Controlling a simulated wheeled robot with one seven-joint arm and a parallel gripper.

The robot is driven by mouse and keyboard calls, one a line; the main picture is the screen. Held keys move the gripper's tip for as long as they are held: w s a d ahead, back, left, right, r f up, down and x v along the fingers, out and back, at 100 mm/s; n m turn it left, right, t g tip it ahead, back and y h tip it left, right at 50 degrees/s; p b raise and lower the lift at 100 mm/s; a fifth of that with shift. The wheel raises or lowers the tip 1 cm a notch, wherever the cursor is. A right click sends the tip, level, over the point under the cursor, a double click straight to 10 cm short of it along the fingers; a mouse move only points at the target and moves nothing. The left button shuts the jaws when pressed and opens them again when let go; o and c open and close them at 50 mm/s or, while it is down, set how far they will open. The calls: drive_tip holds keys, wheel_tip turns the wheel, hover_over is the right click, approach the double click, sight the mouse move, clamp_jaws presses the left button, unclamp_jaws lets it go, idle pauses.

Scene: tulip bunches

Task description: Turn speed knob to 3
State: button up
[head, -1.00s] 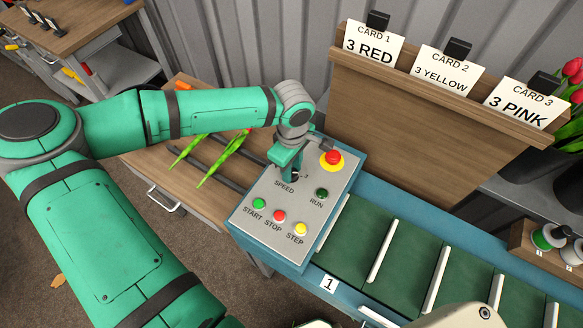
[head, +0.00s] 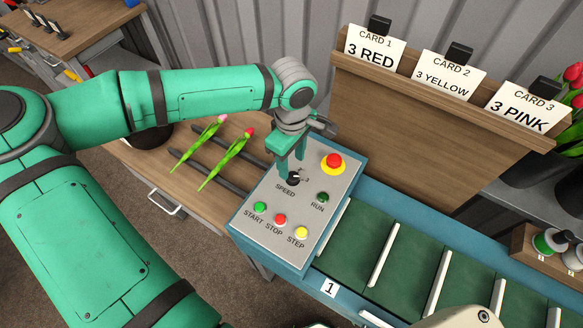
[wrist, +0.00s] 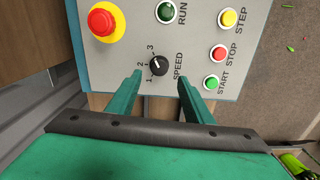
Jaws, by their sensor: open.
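The black speed knob (head: 293,179) sits on the grey control panel (head: 262,205) above the SPEED label. It also shows in the wrist view (wrist: 158,65), with the numbers 1, 2 and 3 around it. A small white mark on the knob faces the numbers, seemingly on the 2-to-3 side; I cannot tell exactly where it points. My gripper (head: 292,167) is open just above the knob. In the wrist view its two fingers (wrist: 160,80) are spread on either side of the knob, with clear gaps and no contact.
The panel carries a red stop button on yellow (head: 333,162), a dark green RUN light (head: 322,197), and green, red and yellow buttons along the front. A conveyor (head: 390,255) runs right from the panel. Tulips (head: 225,158) lie on the wooden table at left.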

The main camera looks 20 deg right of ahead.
sight(293, 176)
drive_tip(key=r, duration=0.5)
drive_tip(key=shift+s+d, duration=0.15)
drive_tip(key=shift+d, duration=0.05)
